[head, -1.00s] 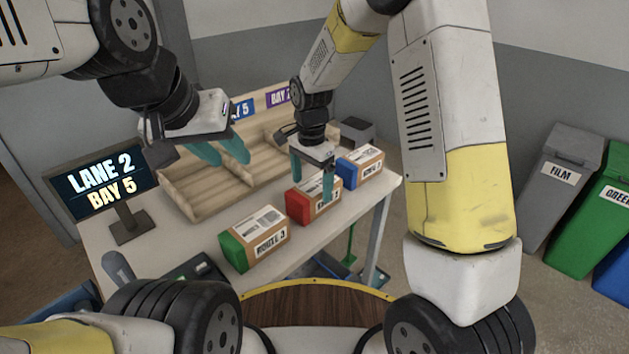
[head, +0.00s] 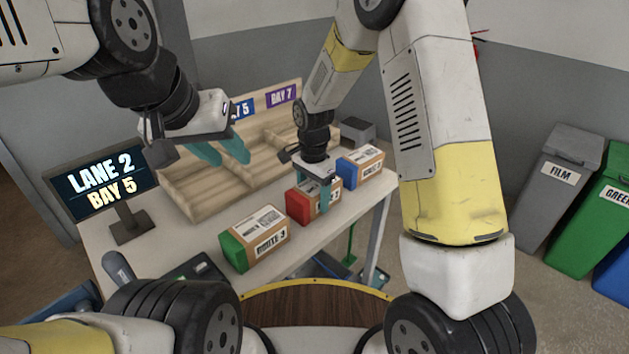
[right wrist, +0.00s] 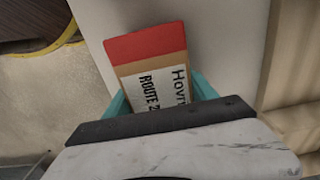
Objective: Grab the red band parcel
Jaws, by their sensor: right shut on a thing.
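The red band parcel (head: 300,205) is a brown box with a red end, standing on the table between two other parcels. It also shows in the right wrist view (right wrist: 146,45), with a white label reading ROUTE. My right gripper (head: 323,190) is over it from above, shut on it with teal fingers on both sides. The parcel appears to rest on the table. My left gripper (head: 222,153) hangs over the wooden bay rack, its two teal fingers apart and empty.
A green-banded parcel (head: 255,238) stands to the left and a blue-banded parcel (head: 359,167) to the right. The wooden rack (head: 195,195) with bay signs stands behind. A screen (head: 101,185) reads LANE 2, BAY 5. Bins (head: 562,180) stand on the floor at right.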

